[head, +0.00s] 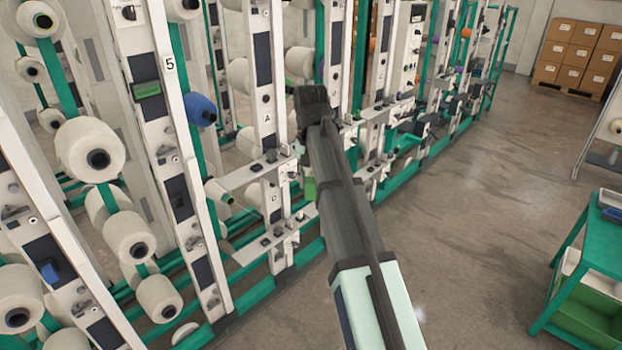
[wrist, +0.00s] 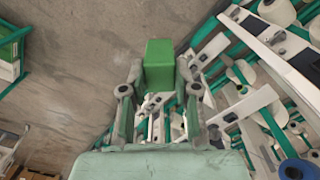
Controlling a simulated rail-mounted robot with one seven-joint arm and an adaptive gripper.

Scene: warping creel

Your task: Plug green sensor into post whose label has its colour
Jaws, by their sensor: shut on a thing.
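The green sensor (wrist: 160,65) is a box-shaped block held between the two fingertips of my gripper (wrist: 159,80) in the wrist view. In the head view a green part of it (head: 309,189) shows beside my arm, just below the dark wrist; my gripper (head: 302,165) is mostly hidden there. The sensor is in the air, apart from the posts. A white post (head: 170,100) at left carries the mark 5 and a green piece (head: 147,90) on its face. Another white post (head: 264,90) behind my arm carries a letter A. I cannot make out a coloured label on it.
White yarn cones (head: 90,150) and a blue cone (head: 200,109) stick out from the creel. Shelf-like brackets (head: 250,175) project from the posts. A green cart (head: 590,270) stands at right, and boxes (head: 575,55) at the back. The floor (head: 470,200) between is clear.

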